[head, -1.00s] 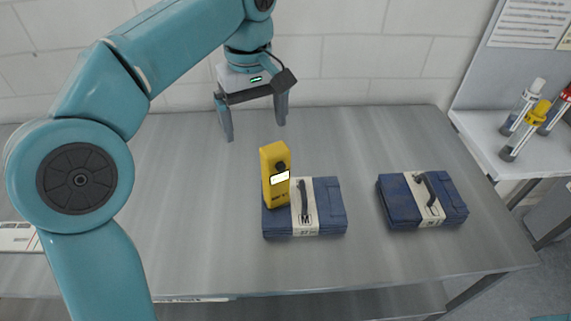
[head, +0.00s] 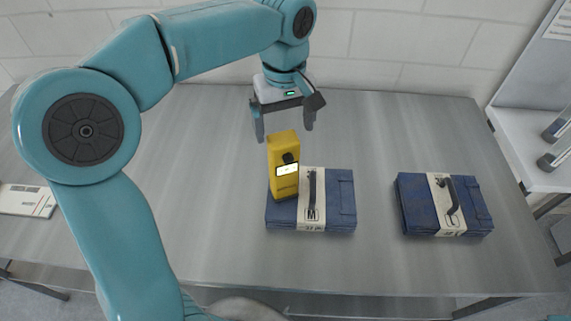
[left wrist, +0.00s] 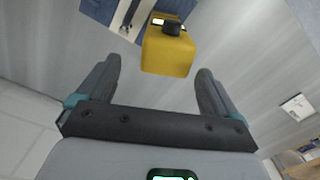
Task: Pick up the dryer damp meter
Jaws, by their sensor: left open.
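The yellow damp meter (head: 283,165) stands upright on the left part of a folded blue bundle (head: 340,200), with its lit display and dark knob facing me. My left gripper (head: 284,132) is open and empty, pointing down just behind and above the meter's top. In the left wrist view the meter (left wrist: 168,52) shows beyond the fingertips, roughly centred between them and apart from them. The open left gripper (left wrist: 158,82) has nothing between its fingers. My right gripper is not in view.
A second blue bundle (head: 417,205) with a white band and handle lies to the right. A white box (head: 26,200) lies at the table's left. Capped tubes (head: 556,128) are on a side shelf at right. The metal table (head: 180,190) is otherwise largely clear.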

